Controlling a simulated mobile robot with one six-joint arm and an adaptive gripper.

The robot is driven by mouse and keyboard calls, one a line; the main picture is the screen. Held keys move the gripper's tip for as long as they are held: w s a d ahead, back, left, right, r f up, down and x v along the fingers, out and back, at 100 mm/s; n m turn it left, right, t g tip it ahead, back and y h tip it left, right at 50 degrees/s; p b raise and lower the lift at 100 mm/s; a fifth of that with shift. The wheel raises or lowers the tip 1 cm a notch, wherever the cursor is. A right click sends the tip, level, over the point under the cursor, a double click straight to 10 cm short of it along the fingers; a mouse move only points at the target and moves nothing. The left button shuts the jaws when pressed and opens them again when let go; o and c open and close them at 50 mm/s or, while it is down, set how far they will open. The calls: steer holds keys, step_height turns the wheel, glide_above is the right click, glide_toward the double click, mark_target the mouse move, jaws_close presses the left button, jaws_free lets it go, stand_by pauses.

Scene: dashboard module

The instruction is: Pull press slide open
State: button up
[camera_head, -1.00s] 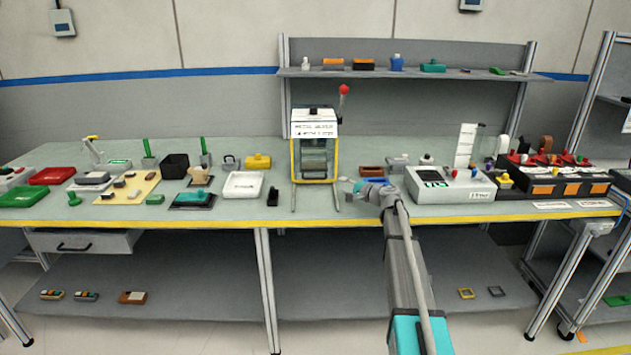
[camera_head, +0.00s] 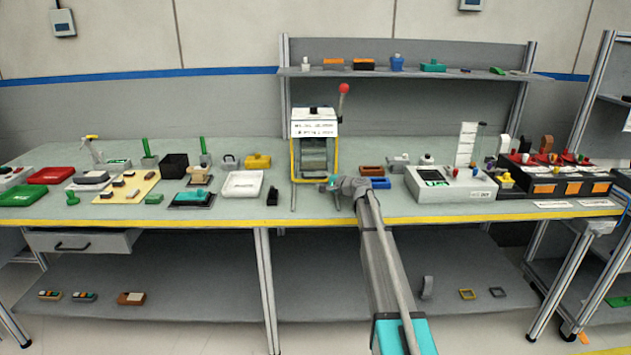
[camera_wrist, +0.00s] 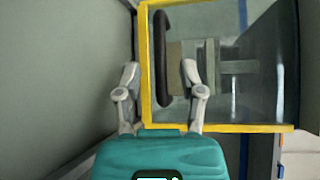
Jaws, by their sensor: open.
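The press (camera_head: 316,125) stands mid-bench in the head view, with a white top, a yellow frame and a red-knobbed lever. In the wrist view, its yellow frame (camera_wrist: 147,110) surrounds a clear window. A black handle bar (camera_wrist: 162,75) shows inside the left edge of this frame, with a tan block and a grey slide part (camera_wrist: 225,67) to its right. My gripper (camera_wrist: 163,72) is open, and the black bar shows between its fingers; I cannot tell whether they touch it. In the head view, my gripper (camera_head: 330,186) is at the lower right front of the press.
A blue block (camera_head: 378,183) and a brown bin (camera_head: 371,170) sit right of the press. A white-grey control box (camera_head: 450,183) stands farther right. A white tray (camera_head: 242,184) and a small black part (camera_head: 272,195) lie to the left. The bench's yellow front edge (camera_head: 200,222) is near.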

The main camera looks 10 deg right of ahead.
steer(key=shift+x, duration=1.35)
steer(key=shift+c, duration=0.2)
jaws_close()
